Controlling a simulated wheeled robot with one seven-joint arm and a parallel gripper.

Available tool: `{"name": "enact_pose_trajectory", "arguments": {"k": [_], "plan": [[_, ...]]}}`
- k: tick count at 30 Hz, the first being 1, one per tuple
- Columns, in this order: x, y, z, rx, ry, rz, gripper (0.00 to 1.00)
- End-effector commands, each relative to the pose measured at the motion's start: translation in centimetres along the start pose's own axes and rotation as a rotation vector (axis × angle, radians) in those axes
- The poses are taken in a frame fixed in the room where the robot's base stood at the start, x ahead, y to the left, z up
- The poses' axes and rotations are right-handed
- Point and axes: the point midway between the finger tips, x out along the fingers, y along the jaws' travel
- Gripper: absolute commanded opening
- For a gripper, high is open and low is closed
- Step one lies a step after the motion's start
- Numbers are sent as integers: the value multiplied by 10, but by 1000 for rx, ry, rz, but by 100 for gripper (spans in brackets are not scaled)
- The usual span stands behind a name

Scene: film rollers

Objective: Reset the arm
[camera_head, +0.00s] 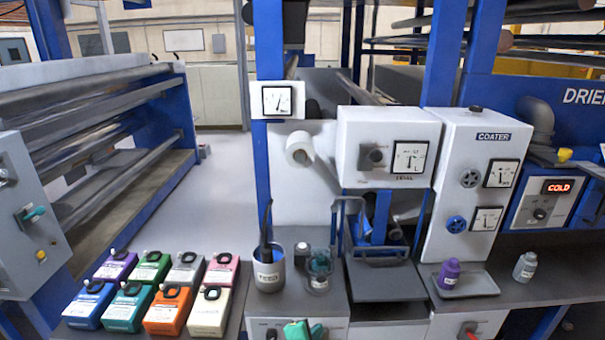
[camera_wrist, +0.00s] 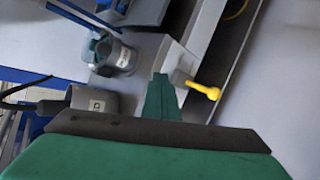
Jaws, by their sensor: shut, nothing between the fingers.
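My gripper (camera_wrist: 162,80) shows in the wrist view as a narrow dark green pair of fingers, shut and empty, in front of a large green body with a dark band. Its fingers point towards a grey cabinet front, just left of a yellow-tipped lever (camera_wrist: 202,90). A labelled cup (camera_wrist: 92,100) and a glass jar (camera_wrist: 113,56) lie to the left of the fingers, apart from them in the picture. In the head view, a small green shape (camera_head: 297,331) shows at the bottom edge; I cannot tell whether it is part of my gripper.
In the head view, a cup (camera_head: 269,277) with a dark-handled tool and the jar (camera_head: 319,281) stand on the counter. Several coloured containers (camera_head: 165,312) stand left. A purple bottle (camera_head: 449,273) stands on a tray (camera_head: 476,287); a grey bottle (camera_head: 525,266) stands right. The left aisle floor is clear.

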Motion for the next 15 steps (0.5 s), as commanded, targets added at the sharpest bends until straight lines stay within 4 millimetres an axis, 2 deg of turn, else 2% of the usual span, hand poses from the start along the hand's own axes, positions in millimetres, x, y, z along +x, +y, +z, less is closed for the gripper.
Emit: {"name": "enact_pose_trajectory", "arguments": {"k": [1, 8, 15], "plan": [[1, -20, 1, 30, 0, 12, 0], [-9, -84, -5, 217, 41, 95, 0], [-39, -148, -13, 441, 125, 154, 0]]}}
